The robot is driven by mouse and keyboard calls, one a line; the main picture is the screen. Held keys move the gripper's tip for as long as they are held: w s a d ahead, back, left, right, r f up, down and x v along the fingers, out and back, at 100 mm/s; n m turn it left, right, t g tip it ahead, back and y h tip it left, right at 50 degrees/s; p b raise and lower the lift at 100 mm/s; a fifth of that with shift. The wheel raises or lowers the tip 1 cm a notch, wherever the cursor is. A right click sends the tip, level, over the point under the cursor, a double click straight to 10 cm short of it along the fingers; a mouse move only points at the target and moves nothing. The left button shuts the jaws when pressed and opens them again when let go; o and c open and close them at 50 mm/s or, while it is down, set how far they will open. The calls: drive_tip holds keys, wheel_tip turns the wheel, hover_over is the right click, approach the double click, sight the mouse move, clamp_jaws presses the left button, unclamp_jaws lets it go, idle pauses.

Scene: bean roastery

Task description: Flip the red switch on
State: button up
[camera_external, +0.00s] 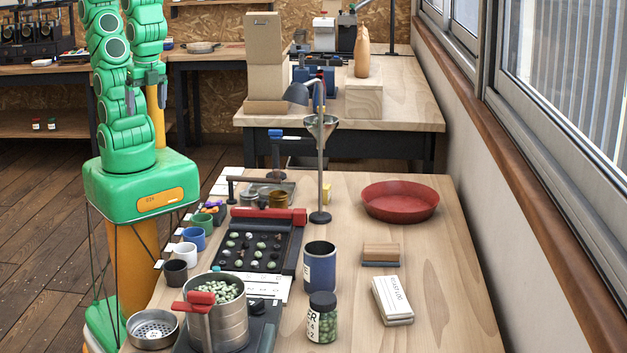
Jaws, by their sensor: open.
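My gripper (146,107) is at the upper left, beside my green arm, with its fingers pointing down. It is open, holds nothing and is well apart from the things on the front table. I cannot tell which part is the red switch. A red bar (268,215) lies along the back of a black tray of beans (290,248). A red handle (194,303) shows on the metal pot of green beans (229,322) at the front. At the back, a small machine (324,38) has a red part on top.
The right side of the table is mostly clear. A windowed wall runs along the right.

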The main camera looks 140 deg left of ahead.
drive_tip(key=shift+w, duration=0.6)
drive_tip(key=c, duration=0.5)
drive_tip(key=shift+m, duration=0.7)
drive_tip(key=w, duration=0.7)
drive_tip(key=shift+w+r, duration=0.2)
drive_tip(key=shift+w, duration=0.2)
clamp_jaws()
drive_tip(key=w+d+f+m+t+y, duration=0.1)
drive_tip(key=w, duration=0.7)
drive_tip(key=w+d+f+m+t, duration=0.1)
drive_tip(key=w+m, duration=0.1)
drive_tip(key=w, duration=0.6)
drive_tip(key=w+d+f+m, duration=0.2)
drive_tip(key=w+d+f, duration=0.2)
drive_tip(key=w, duration=0.7)
drive_tip(key=w+d+f+m+t, duration=0.1)
drive_tip(key=w+d+f+m, duration=0.1)
drive_tip(key=w+d+f, duration=0.2)
drive_tip(key=w+f, duration=0.3)
drive_tip(key=w, duration=0.4)
drive_tip(key=shift+d+f+m, duration=0.15)
drive_tip(key=shift+f+m, duration=0.15)
drive_tip(key=shift+f, duration=0.05)
